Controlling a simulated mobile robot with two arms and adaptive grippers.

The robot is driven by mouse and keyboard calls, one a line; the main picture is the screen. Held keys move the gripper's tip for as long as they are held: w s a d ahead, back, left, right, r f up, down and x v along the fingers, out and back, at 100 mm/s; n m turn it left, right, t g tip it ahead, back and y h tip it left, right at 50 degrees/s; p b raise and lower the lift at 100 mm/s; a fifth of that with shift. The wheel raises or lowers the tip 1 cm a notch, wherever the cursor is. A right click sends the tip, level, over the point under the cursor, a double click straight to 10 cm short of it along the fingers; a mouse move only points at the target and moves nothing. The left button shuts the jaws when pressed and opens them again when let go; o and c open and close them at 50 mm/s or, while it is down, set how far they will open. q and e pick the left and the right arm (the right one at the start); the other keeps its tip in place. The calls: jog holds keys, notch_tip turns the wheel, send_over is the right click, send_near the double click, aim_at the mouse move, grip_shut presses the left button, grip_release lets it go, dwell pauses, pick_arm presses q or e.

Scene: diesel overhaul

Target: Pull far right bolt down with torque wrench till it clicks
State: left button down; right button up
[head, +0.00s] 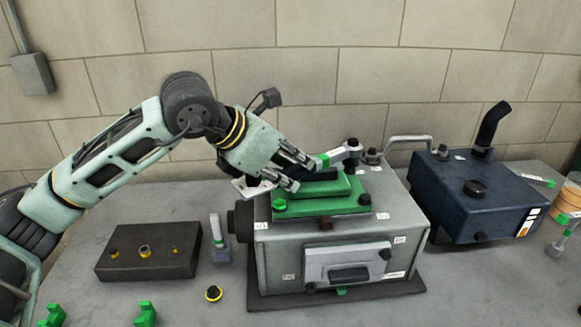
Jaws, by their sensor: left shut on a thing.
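The torque wrench (335,158) has a dark grip, a pale and green shaft and a grey round head (352,146). It lies across the top of the green cover (325,203) on the grey engine block (340,235). My left gripper (300,172) is shut on the wrench's grip end, above the cover. The wrench head sits at the cover's far right corner, and the far right bolt is hidden beneath it. A green bolt (279,205) shows at the near left corner and a dark bolt (365,199) at the near right corner. My right gripper is out of view.
A dark blue tank (470,205) with a black pipe stands to the right. A dark block (145,262) with brass fittings and an upright tool (219,235) stand to the left. Green parts (146,313) sit at the near left edge.

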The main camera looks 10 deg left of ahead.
pick_arm(q)
jog(key=shift+f+b, duration=0.15)
jog(key=shift+b, duration=0.15)
jog(key=shift+r+p, duration=0.3)
jog(key=shift+r, duration=0.4)
jog(key=shift+f+b, duration=0.6)
jog(key=shift+b, duration=0.05)
jog(key=shift+r+p, duration=0.3)
jog(key=shift+r, duration=0.4)
jog(key=shift+f, duration=0.1)
